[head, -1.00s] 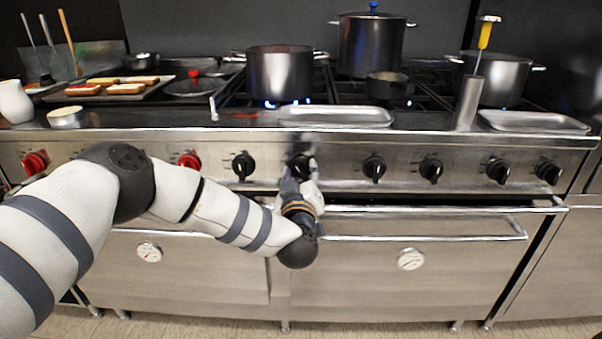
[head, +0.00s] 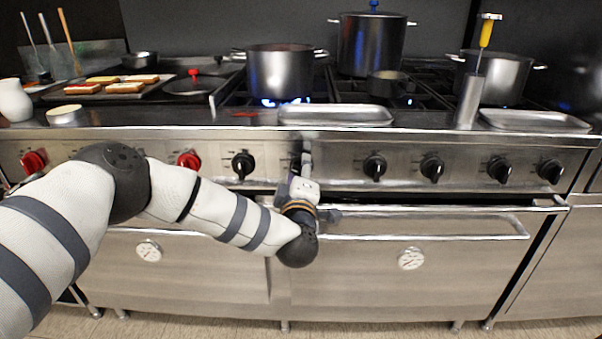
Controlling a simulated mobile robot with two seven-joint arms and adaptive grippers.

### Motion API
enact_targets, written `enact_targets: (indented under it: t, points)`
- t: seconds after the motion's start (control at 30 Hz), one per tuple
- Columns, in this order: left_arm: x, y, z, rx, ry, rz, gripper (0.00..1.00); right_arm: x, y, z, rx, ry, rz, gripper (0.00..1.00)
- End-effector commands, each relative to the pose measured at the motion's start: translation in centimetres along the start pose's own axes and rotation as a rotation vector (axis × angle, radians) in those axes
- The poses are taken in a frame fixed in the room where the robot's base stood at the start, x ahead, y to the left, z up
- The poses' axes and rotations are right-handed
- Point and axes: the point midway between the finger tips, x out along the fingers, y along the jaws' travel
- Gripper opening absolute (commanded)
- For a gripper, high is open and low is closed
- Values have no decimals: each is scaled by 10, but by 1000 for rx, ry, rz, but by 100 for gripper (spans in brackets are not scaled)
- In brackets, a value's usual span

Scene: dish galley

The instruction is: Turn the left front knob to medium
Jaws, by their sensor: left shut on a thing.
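My left gripper (head: 302,163) reaches up to the stove's front panel and is shut on a black knob, the second black knob from the left. The gripper hides nearly all of this knob, so I cannot read its pointer. Another black knob (head: 243,165) is just left of the gripper, and a further black knob (head: 375,167) is to its right; both are untouched. Blue flames (head: 284,101) burn under the dark pot (head: 280,72) on the front left burner. My right gripper is not in view.
A bare metal tray (head: 335,115) lies on the ledge above the gripper. An oven handle (head: 440,211) runs below the knobs. Red knobs (head: 188,160) are to the left. A tall pot (head: 371,44) and another pot (head: 497,78) stand farther back and right.

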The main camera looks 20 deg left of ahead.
Motion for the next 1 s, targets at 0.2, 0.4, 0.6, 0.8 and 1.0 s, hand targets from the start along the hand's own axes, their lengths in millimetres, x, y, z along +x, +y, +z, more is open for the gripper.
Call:
enact_targets:
  t: [0.2, 0.4, 0.6, 0.8, 1.0]
  points:
    - [0, -1, 1, -21, -3, -1, 13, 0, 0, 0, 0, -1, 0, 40]
    - [0, -1, 1, -22, -3, -1, 13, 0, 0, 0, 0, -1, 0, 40]
    - [0, 0, 1, -22, -3, -1, 54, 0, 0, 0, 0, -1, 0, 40]
    - [0, 0, 1, -21, -2, -1, 63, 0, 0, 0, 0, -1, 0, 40]
    - [-7, 0, 2, -21, -5, -1, 63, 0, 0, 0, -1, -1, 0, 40]
